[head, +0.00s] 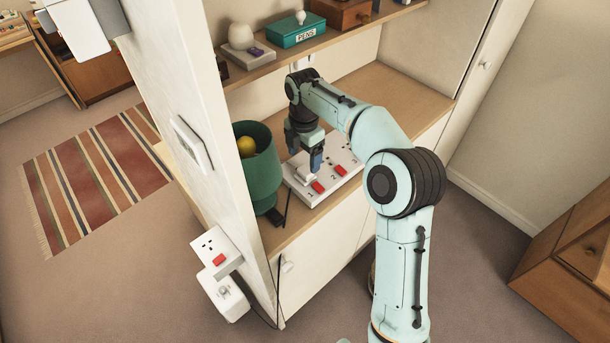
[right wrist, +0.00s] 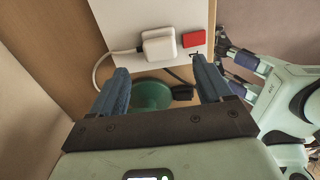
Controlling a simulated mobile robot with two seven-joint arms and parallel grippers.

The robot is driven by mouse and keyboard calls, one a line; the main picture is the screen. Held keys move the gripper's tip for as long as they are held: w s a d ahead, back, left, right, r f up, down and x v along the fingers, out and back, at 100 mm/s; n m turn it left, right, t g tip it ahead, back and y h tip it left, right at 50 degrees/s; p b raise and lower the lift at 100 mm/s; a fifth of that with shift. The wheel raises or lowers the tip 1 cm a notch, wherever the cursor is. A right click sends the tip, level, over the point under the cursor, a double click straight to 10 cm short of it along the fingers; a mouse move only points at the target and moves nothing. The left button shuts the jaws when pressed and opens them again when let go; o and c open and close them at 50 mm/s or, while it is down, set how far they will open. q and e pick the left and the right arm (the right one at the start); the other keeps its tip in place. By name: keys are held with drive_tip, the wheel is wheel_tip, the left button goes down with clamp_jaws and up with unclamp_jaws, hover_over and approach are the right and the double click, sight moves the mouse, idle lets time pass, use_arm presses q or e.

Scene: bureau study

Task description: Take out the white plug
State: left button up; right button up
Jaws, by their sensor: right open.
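The white plug (head: 305,174) sits in the white power strip (head: 333,183), beside a red switch. In the right wrist view the plug (right wrist: 158,45) lies just beyond the fingertips, and its white cable curves away to the left. My right gripper (head: 303,153) points down over the plug. Its blue fingers (right wrist: 158,68) are apart with nothing between them, and I cannot tell whether one touches the plug. One finger partly hides the plug in the head view. My left gripper (right wrist: 223,57) shows at the right edge of the right wrist view, too small to judge its opening.
A green bin (head: 262,180) with a yellow thing inside stands left of the strip. The shelf (head: 262,70) above carries a teal pens box (head: 296,30). The wooden surface right of the strip is clear.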

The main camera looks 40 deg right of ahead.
drive_tip(key=f, duration=0.4)
drive_tip(key=shift+d+f, duration=0.2)
drive_tip(key=shift+f, duration=0.05)
drive_tip(key=c, duration=1.2)
use_arm(q)
drive_tip(key=shift+s+f, duration=0.35)
drive_tip(key=shift+f, duration=0.1)
use_arm(e)
drive_tip(key=shift+o, duration=0.2)
drive_tip(key=shift+r, duration=0.1)
wheel_tip(320, 180, up, 18)
drive_tip(key=p, duration=0.4)
use_arm(q)
drive_tip(key=w+r, duration=0.5)
drive_tip(key=shift+w+r+t+b, duration=0.15)
drive_tip(key=shift+w+t+b, duration=0.05)
drive_tip(key=shift+t+b, duration=0.1)
use_arm(e)
wheel_tip(320, 180, up, 5)
hover_over(305, 170)
drive_tip(key=shift+f, duration=0.2)
